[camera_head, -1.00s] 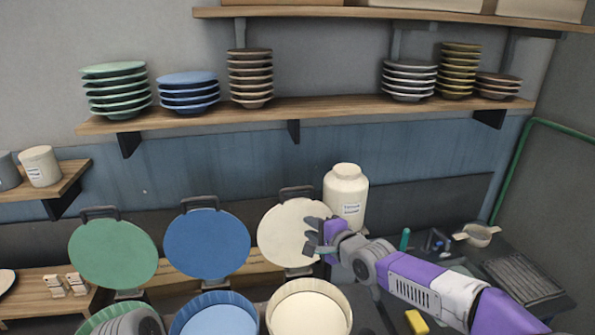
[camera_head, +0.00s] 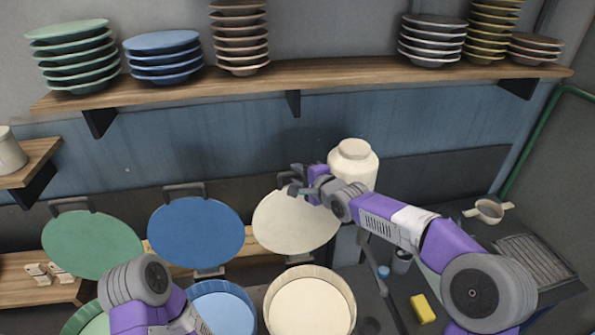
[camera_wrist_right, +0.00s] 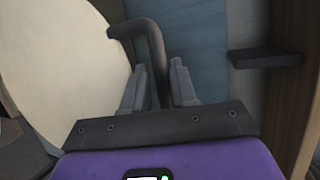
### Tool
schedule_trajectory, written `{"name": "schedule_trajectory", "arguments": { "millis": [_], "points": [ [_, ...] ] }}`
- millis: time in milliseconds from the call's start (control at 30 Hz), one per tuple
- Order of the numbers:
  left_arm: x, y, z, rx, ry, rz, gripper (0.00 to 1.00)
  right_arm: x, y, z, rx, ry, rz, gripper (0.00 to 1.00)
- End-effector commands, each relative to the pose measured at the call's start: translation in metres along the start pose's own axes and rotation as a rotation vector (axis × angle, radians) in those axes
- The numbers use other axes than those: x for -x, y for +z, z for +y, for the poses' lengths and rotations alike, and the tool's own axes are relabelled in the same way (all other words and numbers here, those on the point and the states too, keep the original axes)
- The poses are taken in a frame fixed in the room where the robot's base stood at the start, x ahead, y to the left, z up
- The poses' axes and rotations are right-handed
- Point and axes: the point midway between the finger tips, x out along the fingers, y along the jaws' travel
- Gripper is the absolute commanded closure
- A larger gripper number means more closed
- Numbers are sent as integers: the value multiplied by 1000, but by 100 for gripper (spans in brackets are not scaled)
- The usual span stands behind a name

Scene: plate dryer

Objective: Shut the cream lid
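The cream lid (camera_head: 292,222) is a round disc standing raised behind the open cream canister (camera_head: 310,305). Its dark handle (camera_wrist_right: 155,60) is at the lid's upper edge. My right gripper (camera_head: 290,184) is at this handle. In the right wrist view, the handle bar runs between the two fingers (camera_wrist_right: 159,82), with narrow gaps beside it. The fingers look open around it, and the lid's pale face fills the left side. My left arm comes in at the bottom left of the head view; its gripper is out of view.
A blue lid (camera_head: 196,235) and a green lid (camera_head: 92,245) stand raised to the left. A cream jar (camera_head: 353,165) stands close behind my right arm. A yellow sponge (camera_head: 422,308) lies at the right. A plate shelf (camera_head: 330,75) runs above.

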Motion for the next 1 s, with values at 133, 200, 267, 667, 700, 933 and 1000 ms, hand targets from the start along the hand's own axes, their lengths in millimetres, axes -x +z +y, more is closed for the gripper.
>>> {"name": "schedule_trajectory", "arguments": {
  "millis": [133, 200, 267, 667, 700, 933, 1000],
  "points": [
    [3, 0, 1, 0, 0, 0, 17, -10, 1, -1, 1, -1, 0, 73],
    [3, 0, 1, 0, 0, 0, 17, -12, 0, -1, 2, -1, 0, 73],
    [3, 0, 1, 0, 0, 0, 17, -12, 0, 0, 2, -1, 0, 73],
    [3, 0, 1, 0, 0, 0, 17, -12, 0, 0, 1, -1, 0, 100],
    [3, 0, 1, 0, 0, 0, 17, -12, 0, 0, 1, -1, 0, 100],
    [2, 0, 1, 0, 0, 0, 17, -12, 0, 0, 2, -3, -1, 100],
    [1, 0, 1, 0, 0, 0, 17, -13, 0, 0, 3, -7, -1, 100]
  ]
}}
